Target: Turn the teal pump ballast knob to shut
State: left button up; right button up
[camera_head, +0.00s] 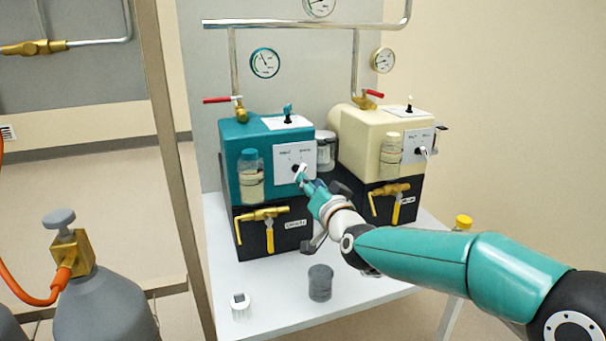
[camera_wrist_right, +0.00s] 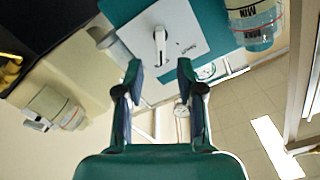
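The teal pump (camera_head: 229,150) stands on the white table, with a pale plate (camera_head: 283,163) on its front face. The ballast knob (camera_head: 298,167) is on that plate; my right gripper partly covers it in the head view. In the right wrist view the knob (camera_wrist_right: 160,38) shows as a white lever on a dark round hub. The lettering on the plate is too small to read. My right gripper (camera_wrist_right: 160,70) is open, its two fingers spread with a gap between them. The knob lies ahead of this gap; contact is not visible. My left gripper is not in view.
A cream pump (camera_head: 354,140) stands right of the teal one. Red-handled valves and gauges are above. A grey cup (camera_head: 320,282) and a small white container (camera_head: 240,307) stand on the table front. A grey gas cylinder (camera_head: 105,310) is at the lower left.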

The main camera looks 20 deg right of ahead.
jog(key=w, duration=0.6)
jog(key=shift+w+a, duration=0.1)
jog(key=shift+w, duration=0.3)
